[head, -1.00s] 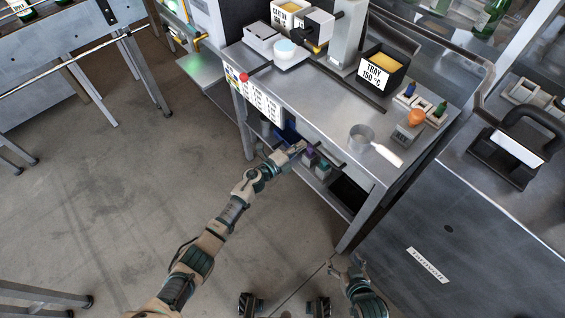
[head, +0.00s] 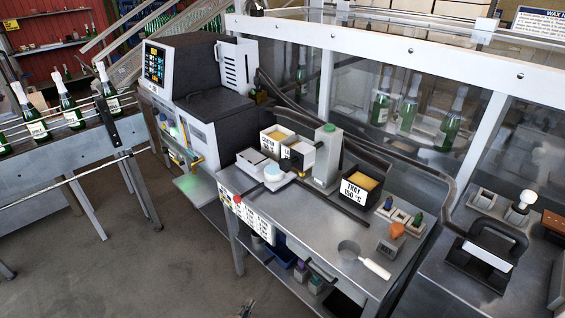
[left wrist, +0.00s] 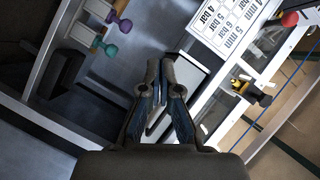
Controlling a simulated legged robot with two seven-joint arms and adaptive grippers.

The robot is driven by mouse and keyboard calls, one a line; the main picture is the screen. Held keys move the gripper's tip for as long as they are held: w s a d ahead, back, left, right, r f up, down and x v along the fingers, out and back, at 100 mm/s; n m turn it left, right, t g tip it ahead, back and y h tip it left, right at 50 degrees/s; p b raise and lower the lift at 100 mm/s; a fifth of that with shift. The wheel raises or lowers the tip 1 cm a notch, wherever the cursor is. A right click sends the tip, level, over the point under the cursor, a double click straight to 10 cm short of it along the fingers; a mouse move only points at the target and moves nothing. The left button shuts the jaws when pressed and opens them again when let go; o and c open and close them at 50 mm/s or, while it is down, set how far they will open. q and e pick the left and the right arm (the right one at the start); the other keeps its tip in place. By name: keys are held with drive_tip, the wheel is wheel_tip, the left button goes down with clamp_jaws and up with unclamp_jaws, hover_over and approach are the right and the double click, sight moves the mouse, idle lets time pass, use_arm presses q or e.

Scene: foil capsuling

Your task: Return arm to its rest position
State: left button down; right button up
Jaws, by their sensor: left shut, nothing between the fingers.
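My left gripper shows only as a small tip at the bottom edge of the head view (head: 246,308), over the floor in front of the steel workbench (head: 300,217). The rest of my left arm is out of that view. In the left wrist view my left gripper (left wrist: 161,66) has its two fingers together, shut and empty. It points toward the bench's front, close to a white label sheet (left wrist: 228,27). My right gripper is not in view.
The floor (head: 140,255) to the left is clear.

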use_arm(q)
drive_tip(key=s+a+f+n+g+y+p, duration=0.1)
drive_tip(key=s+a+f+n+g+y, duration=0.15)
drive_tip(key=s+f, duration=0.25)
drive_tip(key=s+a+f+n+g+y+p, duration=0.1)
drive_tip(key=s+a+f+n+y, duration=0.15)
drive_tip(key=s+f+n, duration=0.2)
drive_tip(key=s+a+f+n+g+p, duration=0.1)
drive_tip(key=s+a+f+n+g, duration=0.1)
drive_tip(key=s, duration=1.3)
drive_tip(key=s+a+f+n+g+p, duration=0.2)
drive_tip(key=s+f+n+g, duration=0.3)
drive_tip(key=s, duration=1.1)
wheel_tip(320, 180, down, 4)
drive_tip(key=shift+s+f+g, duration=0.1)
drive_tip(key=shift+s+g, duration=0.1)
drive_tip(key=shift+g, duration=0.95)
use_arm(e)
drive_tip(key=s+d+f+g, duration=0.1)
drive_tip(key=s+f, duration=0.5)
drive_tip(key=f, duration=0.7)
